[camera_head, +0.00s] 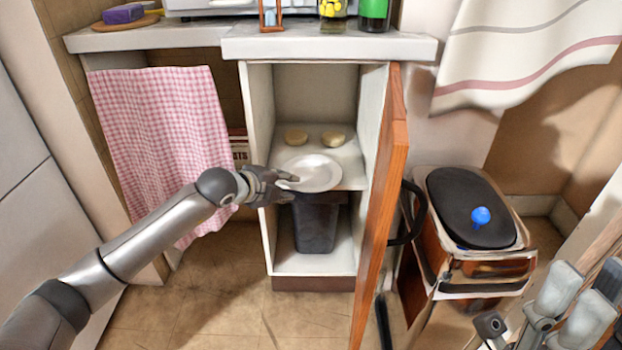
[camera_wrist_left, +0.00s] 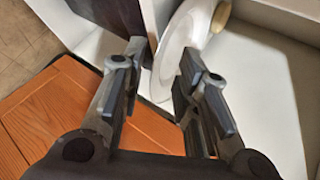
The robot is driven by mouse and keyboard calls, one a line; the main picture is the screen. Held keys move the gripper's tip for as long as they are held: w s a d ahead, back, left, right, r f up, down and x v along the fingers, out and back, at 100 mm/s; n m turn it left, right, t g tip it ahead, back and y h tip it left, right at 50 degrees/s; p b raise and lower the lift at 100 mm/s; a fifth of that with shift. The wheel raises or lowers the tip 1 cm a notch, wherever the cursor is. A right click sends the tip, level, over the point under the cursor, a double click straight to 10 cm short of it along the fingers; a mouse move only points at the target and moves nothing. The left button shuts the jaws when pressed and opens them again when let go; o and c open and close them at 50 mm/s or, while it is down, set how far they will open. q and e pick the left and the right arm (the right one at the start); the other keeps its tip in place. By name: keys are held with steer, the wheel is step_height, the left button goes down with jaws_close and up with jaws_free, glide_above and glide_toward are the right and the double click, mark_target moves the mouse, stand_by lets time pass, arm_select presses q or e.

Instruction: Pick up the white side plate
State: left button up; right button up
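The white side plate (camera_head: 318,172) is round and shallow and lies on the middle shelf of an open cabinet, at the shelf's front. In the left wrist view the plate (camera_wrist_left: 178,45) shows just beyond the fingertips, partly covered by a finger. My left gripper (camera_head: 288,181) is at the plate's left edge. Its fingers (camera_wrist_left: 163,58) are apart, with the near rim of the plate between or just past the tips; I cannot tell whether they touch.
Two small round tan items (camera_head: 333,138) sit behind the plate. A dark bin (camera_head: 316,222) stands below the shelf. The open orange-brown cabinet door (camera_head: 382,205) stands on the right, beside a dark-lidded bin (camera_head: 470,205) with a blue knob. A pink checked curtain (camera_head: 160,145) hangs on the left.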

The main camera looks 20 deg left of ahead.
arm_select(q)
steer(key=shift+b+x, duration=0.3)
steer(key=shift+x, duration=1.15)
steer(key=shift+c, duration=0.2)
jaws_close()
